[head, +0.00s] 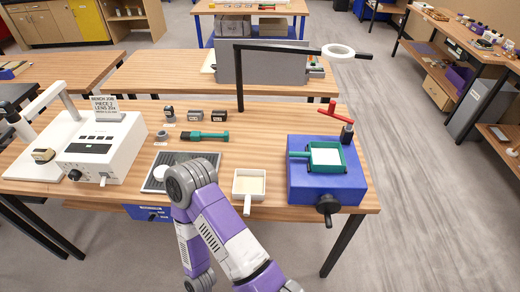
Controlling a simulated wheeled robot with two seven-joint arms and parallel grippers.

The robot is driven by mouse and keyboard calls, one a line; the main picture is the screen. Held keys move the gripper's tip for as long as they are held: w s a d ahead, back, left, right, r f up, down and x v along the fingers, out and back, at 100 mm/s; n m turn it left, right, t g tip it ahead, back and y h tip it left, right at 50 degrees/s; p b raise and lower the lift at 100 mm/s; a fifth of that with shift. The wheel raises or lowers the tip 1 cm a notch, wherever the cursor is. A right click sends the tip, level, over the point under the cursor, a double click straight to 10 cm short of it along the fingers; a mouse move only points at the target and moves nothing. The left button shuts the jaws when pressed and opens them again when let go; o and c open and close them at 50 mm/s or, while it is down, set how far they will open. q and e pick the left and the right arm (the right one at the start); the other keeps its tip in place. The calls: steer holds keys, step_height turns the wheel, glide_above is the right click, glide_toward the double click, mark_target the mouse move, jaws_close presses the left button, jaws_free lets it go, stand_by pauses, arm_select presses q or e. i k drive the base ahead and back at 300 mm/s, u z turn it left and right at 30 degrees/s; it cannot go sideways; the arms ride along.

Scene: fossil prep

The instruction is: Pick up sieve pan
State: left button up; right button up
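Two shallow square pans with handles show in the head view, and I cannot tell for sure which is the sieve pan. A teal-rimmed pan (326,146) with a pale inside sits on top of a blue box (327,190), its handle pointing left. A cream pan (249,175) lies on the wooden bench (225,150) near the front edge, left of the blue box, its handle toward me. Neither pan is held. A purple and white arm of mine is bent over the bench front, left of the cream pan. Neither of my grippers shows.
A white device (105,145) with a sign stands at the left. A dark mat (157,172) lies partly behind my arm. Behind are a green-handled tool (205,136), small blocks and a black post (239,80) with a boom. The bench middle is partly clear.

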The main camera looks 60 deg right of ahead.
mark_target(324, 157)
steer(key=u, duration=0.4)
steer(key=k, duration=1)
steer(key=z, duration=1.15)
